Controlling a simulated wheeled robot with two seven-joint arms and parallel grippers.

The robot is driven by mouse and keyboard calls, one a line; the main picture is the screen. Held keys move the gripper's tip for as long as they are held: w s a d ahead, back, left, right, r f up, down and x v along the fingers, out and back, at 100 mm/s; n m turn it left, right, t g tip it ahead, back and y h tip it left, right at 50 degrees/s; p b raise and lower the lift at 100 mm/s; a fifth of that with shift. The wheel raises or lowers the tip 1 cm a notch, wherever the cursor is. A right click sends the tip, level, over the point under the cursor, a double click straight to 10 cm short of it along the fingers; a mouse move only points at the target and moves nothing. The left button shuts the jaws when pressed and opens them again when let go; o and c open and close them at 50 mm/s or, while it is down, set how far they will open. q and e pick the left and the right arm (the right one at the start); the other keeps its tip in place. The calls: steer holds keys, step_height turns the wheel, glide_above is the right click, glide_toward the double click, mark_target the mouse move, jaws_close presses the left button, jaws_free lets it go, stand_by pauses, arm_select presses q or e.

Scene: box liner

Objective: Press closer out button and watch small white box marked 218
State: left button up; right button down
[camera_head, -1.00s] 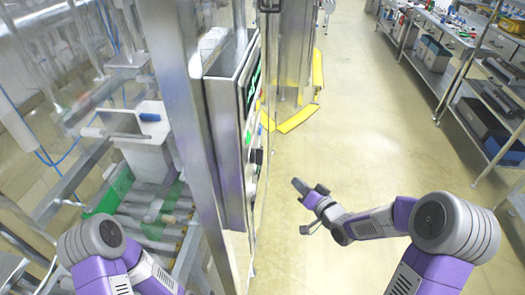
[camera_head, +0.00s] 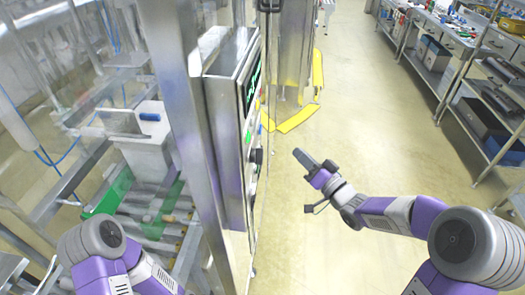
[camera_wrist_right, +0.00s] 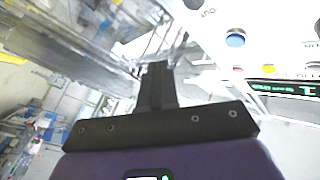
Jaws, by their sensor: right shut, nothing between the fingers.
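A grey control panel (camera_head: 224,150) stands on the machine frame, seen nearly edge-on, with a green-lit display (camera_head: 253,88). My right gripper (camera_head: 302,157) is shut and empty, to the right of the panel and apart from it, pointing up and left. In the right wrist view my closed fingers (camera_wrist_right: 157,72) show below the panel face. There a blue button (camera_wrist_right: 235,39) and a yellow button (camera_wrist_right: 268,68) show, with lettering ending "OUT". A whitish box-shaped body (camera_head: 150,157) sits inside the machine; I read no 218 on it. My left gripper is out of view beyond the left arm.
The machine has metal posts and clear panels at left, with a green-edged roller area (camera_head: 110,192). A yellow floor guard (camera_head: 298,119) lies ahead. Steel workbenches with shelves (camera_head: 437,60) run along the right. The floor between is clear.

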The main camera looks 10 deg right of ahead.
steer(key=w+a+b, duration=0.1)
steer(key=w+a, duration=0.1)
steer(key=a, duration=0.4)
steer(key=shift+a, duration=0.35)
steer(key=shift+b, duration=0.3)
stand_by(1.4)
steer(key=shift+a+b, duration=0.3)
steer(key=shift+a, duration=0.1)
